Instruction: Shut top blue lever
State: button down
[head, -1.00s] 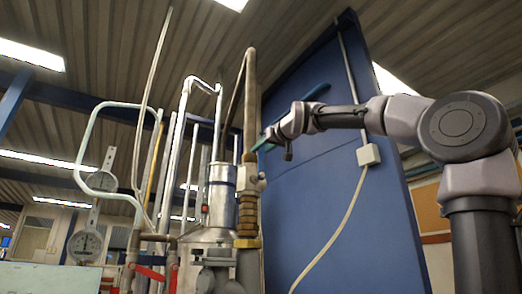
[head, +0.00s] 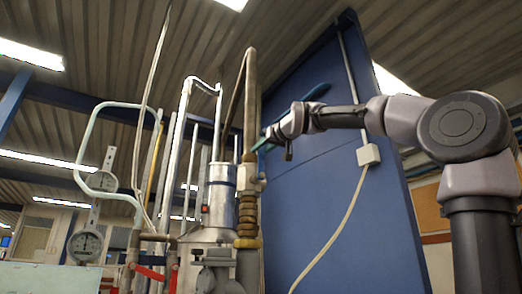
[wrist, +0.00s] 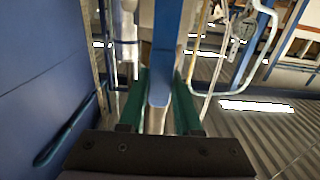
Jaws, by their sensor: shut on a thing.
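My gripper (head: 262,144) is in the middle of the head view, at the upper right of the pipework by the brown upright pipe. Its green fingers show in the wrist view (wrist: 160,95). They are closed on both sides of the blue lever (wrist: 166,50), whose pale grey end lies between them. The lever runs away from my gripper toward the top of that view. In the head view I cannot make the lever out apart from the fingers.
A large blue panel (head: 340,210) with a blue handle (head: 317,92) stands behind my arm. Pipes, a metal cylinder (head: 220,205), a round gauge (head: 86,243) and red levers (head: 150,273) crowd the left and centre. A pale cable hangs from a white box (head: 368,154).

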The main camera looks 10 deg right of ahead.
jog(key=shift+a, duration=0.15)
jog(key=s+a+f+n, duration=0.3)
jog(key=a+f+n, duration=0.6)
jog(key=n, duration=0.9)
jog(key=shift+f, duration=0.6)
dwell(0.4)
jog(key=c, duration=0.6)
grip_release()
jog(key=shift+s, duration=0.1)
